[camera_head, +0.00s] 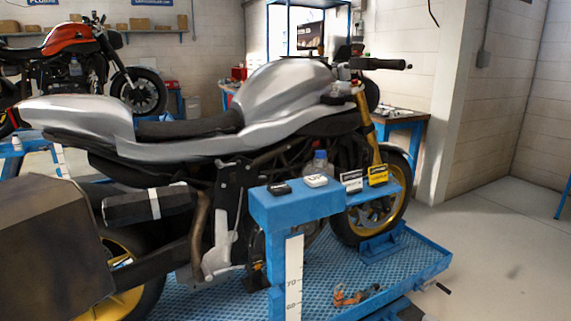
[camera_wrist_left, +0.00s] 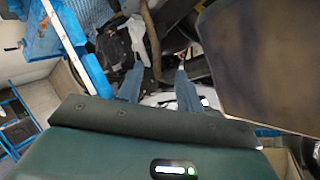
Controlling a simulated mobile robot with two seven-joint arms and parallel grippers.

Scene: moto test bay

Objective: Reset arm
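My left gripper (camera_wrist_left: 157,74) shows in the left wrist view. Its two blue-grey fingers stand apart with nothing held between them. Beyond the fingers are dark engine parts and pipes of the silver motorcycle. How far the fingertips are from these parts I cannot tell. In the head view the silver motorcycle (camera_head: 285,95) stands on a blue textured platform (camera_head: 405,270). Neither gripper shows in the head view, and my right gripper is in no view.
A blue stand (camera_head: 298,207) beside the motorcycle holds small boxes and a bottle (camera_head: 320,163). A dark grey case (camera_head: 50,250) fills the lower left; a similar surface is close at upper right in the wrist view (camera_wrist_left: 265,70). Orange parts (camera_head: 350,297) lie on the platform. Floor at right is clear.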

